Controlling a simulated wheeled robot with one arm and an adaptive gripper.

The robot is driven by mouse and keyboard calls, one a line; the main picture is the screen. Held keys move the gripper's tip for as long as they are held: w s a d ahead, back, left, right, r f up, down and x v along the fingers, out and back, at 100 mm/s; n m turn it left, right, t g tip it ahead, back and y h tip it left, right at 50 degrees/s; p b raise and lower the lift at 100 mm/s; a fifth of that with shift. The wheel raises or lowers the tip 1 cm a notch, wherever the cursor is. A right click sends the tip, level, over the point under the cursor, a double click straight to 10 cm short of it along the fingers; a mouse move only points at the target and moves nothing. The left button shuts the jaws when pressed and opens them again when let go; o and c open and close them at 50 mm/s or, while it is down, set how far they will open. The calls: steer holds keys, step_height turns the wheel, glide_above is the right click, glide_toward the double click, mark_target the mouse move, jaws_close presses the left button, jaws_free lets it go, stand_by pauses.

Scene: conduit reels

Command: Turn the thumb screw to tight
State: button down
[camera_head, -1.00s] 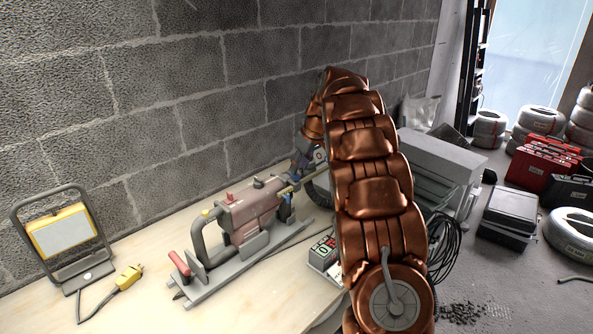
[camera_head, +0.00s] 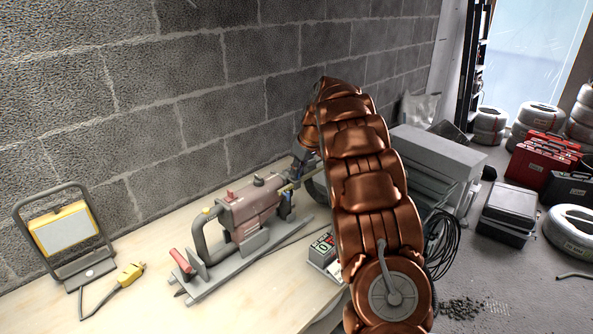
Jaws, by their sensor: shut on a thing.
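A pinkish-red machine (camera_head: 250,208) with a grey curved handle lies on a grey rail on the wooden bench. My copper arm reaches over the bench from the lower right, and its wrist bends down behind the machine's right end. My gripper (camera_head: 292,183) is there, small and partly hidden by my arm. It is shut on a small part at that end, by a brass-coloured piece (camera_head: 285,188). That part appears to be the thumb screw, but it is too small and covered to make out its shape or how far it is turned.
A work lamp (camera_head: 65,230) and a yellow plug (camera_head: 130,272) with a cable are at the bench's left. A block wall rises behind. Grey cases and coiled conduit lie on the floor at right.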

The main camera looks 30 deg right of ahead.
stand_by(0.4)
steer(key=m, duration=0.2)
steer(key=m+h, duration=0.1)
steer(key=shift+a+m, duration=0.2)
steer(key=shift+m, duration=0.2)
steer(key=m+h, duration=0.1)
steer(key=m, duration=0.1)
steer(key=m+h+b, duration=0.1)
steer(key=m, duration=0.2)
steer(key=shift+w+a+h, duration=0.1)
steer(key=shift+w+h, duration=0.05)
steer(key=shift+h, duration=0.15)
steer(key=m+g+h+b, duration=0.1)
steer(key=m, duration=0.3)
steer(key=shift+a+f, duration=0.1)
steer(key=shift+f, duration=0.05)
steer(key=m+g+b, duration=0.1)
steer(key=m, duration=0.1)
steer(key=m+g+b, duration=0.1)
steer(key=m, duration=0.1)
steer(key=shift+w+m+h+b, duration=0.15)
steer(key=shift+m+h+b, duration=0.25)
steer(key=shift+m, duration=0.3)
steer(key=c, duration=1.3)
jaws_free()
steer(key=shift+r, duration=0.2)
